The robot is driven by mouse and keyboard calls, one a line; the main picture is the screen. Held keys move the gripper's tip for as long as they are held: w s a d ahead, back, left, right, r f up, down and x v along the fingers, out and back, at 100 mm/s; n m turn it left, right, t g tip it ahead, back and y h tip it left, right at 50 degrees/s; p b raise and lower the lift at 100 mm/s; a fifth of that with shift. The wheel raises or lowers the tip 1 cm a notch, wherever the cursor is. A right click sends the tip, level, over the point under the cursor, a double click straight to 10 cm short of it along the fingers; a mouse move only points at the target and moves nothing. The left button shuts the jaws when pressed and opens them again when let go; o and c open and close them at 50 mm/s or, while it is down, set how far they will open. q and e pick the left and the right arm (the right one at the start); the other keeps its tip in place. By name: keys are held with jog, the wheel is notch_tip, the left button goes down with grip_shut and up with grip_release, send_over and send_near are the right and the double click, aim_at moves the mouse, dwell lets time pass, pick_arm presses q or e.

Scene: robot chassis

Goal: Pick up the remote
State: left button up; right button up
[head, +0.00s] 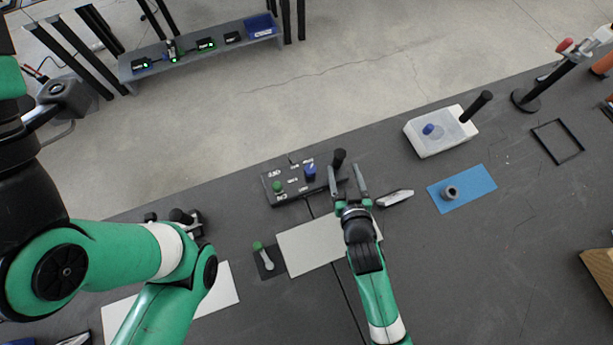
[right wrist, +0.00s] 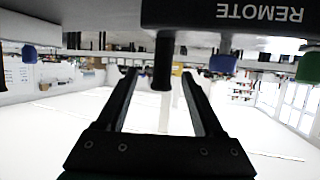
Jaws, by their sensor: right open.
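The remote (head: 290,183) is a flat black box with white lettering, a green knob, a blue knob and a black upright stick. It lies on the dark table, left of my right gripper in the head view. My right gripper (head: 344,166) is open and empty, its fingertips close to the stick at the remote's right end. The right wrist view is upside down; the remote's panel (right wrist: 240,15), lettered REMOTE, is at the top. The stick (right wrist: 163,62) shows between the open fingers, apart from both. My left arm is at the left, but its gripper does not show.
A white box (head: 430,147) with a blue knob and black handle stands right of the gripper. A grey ring sits on a blue mat (head: 478,183). A green-topped part lies on a small black pad (head: 268,271). A light grey sheet (head: 310,245) lies near the right wrist.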

aim_at(339, 163)
jog(key=shift+a+b+x, duration=0.1)
jog(key=shift+b+x, duration=0.55)
jog(key=shift+x, duration=0.75)
jog(key=shift+a+b+x, duration=0.15)
jog(key=shift+b+x, duration=0.45)
jog(key=shift+x, duration=0.75)
jog(key=shift+s, duration=0.1)
jog(key=shift+c, duration=0.3)
grip_shut()
